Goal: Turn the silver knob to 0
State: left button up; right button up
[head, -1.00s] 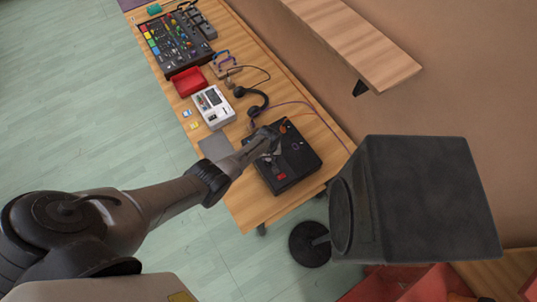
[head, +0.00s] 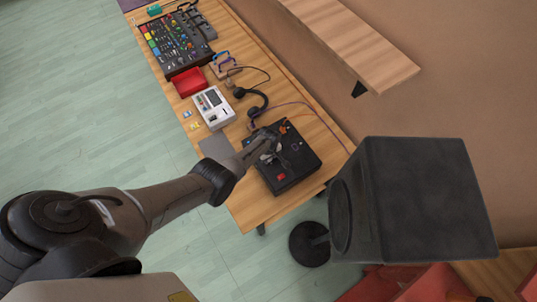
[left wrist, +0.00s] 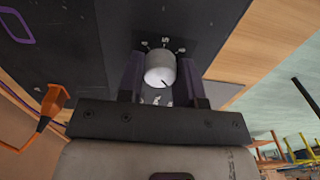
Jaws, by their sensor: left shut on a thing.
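The silver knob (left wrist: 160,67) stands on the black box (left wrist: 70,30) in the left wrist view. Its dark pointer line faces the bottom of that picture, slightly right. Pale marks ring it; a 5 shows above it, but the 0 cannot be made out. My left gripper (left wrist: 160,78) has one finger on each side of the knob and is shut on it. In the head view my left gripper (head: 270,150) reaches over the left part of the black box (head: 300,170) and hides the knob. My right gripper is not in view.
An orange plug (left wrist: 52,103) with a cable sits in the box. A dark speaker (head: 425,200) stands at right.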

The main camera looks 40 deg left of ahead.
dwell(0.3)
pick_arm(q)
jog(key=o, duration=0.9)
jog(key=shift+o, duration=0.2)
jog(key=shift+r+p, duration=0.4)
jog(key=shift+r, duration=0.15)
notch_tip(320, 180, up, 13)
jog(key=p, duration=0.3)
jog(key=shift+f+p, duration=0.15)
jog(key=shift+p, duration=0.2)
